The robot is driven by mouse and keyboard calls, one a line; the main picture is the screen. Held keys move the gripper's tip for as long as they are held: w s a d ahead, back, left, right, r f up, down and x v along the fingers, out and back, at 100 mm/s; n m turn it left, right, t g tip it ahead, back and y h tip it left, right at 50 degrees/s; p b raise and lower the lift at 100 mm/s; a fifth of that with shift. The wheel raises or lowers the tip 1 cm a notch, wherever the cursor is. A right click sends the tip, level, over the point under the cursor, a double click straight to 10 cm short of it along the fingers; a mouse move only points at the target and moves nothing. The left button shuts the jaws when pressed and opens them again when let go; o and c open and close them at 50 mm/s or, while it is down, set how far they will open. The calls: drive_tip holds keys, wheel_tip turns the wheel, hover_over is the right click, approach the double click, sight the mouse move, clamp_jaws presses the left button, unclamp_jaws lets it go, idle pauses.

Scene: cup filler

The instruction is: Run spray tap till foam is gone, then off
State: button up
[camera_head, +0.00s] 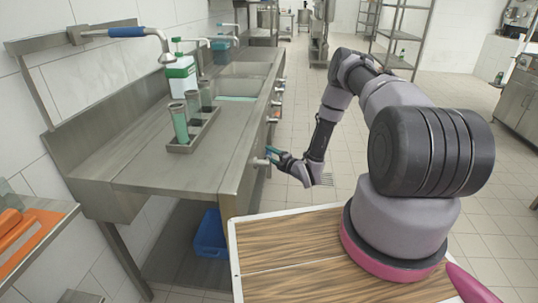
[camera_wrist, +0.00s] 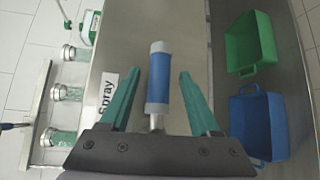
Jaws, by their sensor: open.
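A tap handle (camera_wrist: 158,83) with a blue grip and white end shows in the wrist view, beside a label reading "Spray" (camera_wrist: 107,92). My gripper (camera_wrist: 160,76) is open, with one teal finger on each side of the handle and gaps between. In the head view my gripper (camera_head: 271,155) is at the counter's front edge. A spray head (camera_head: 166,52) on a pipe with a blue sleeve (camera_head: 126,32) hangs over the counter at the left. Three clear cups (camera_head: 180,122) with greenish contents stand in a metal tray (camera_head: 173,148). Foam and water flow cannot be made out.
A sink basin (camera_head: 247,72) and a green-white bottle (camera_head: 182,80) are further along the counter (camera_head: 120,165). More handles line its front. A blue bin (camera_head: 210,240) is below; a green bin (camera_wrist: 238,45) shows in the wrist view.

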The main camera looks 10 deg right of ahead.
drive_tip(key=shift+x, duration=0.95)
clamp_jaws()
idle(0.8)
